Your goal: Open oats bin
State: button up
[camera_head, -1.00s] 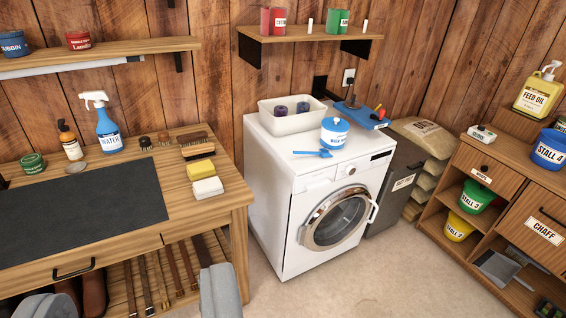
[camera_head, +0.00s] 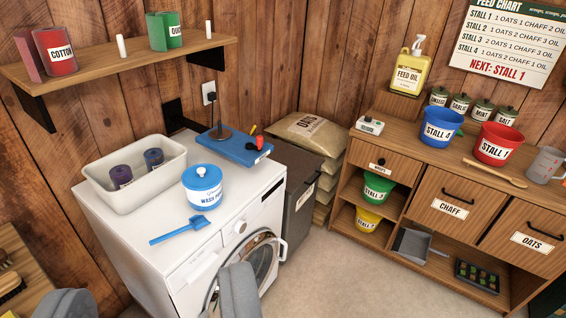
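The oats bin (camera_head: 511,258) is a wooden front at the right of the feed cabinet, with a white OATS label and a dark bar handle (camera_head: 546,221) above it. It looks closed, flush with the chaff bin beside it, and its right edge runs near the picture's edge. My gripper (camera_head: 150,284) shows as two grey fingers at the bottom left, spread wide with nothing between them. It is open, in front of the washing machine and far to the left of the oats bin.
The chaff bin (camera_head: 422,212) is left of the oats bin. A wooden spoon (camera_head: 495,173), a red Stall 1 bucket (camera_head: 497,146) and a measuring jug (camera_head: 546,164) stand or lie on the cabinet top. The washing machine (camera_head: 150,255) fills the left. Floor (camera_head: 335,275) between is clear.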

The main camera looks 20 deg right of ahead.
aim_at(532, 237)
jog(key=z, duration=0.6)
jog(key=i, duration=1)
jog(key=z, duration=0.9)
jog(key=i, duration=0.35)
jog(key=z, duration=0.1)
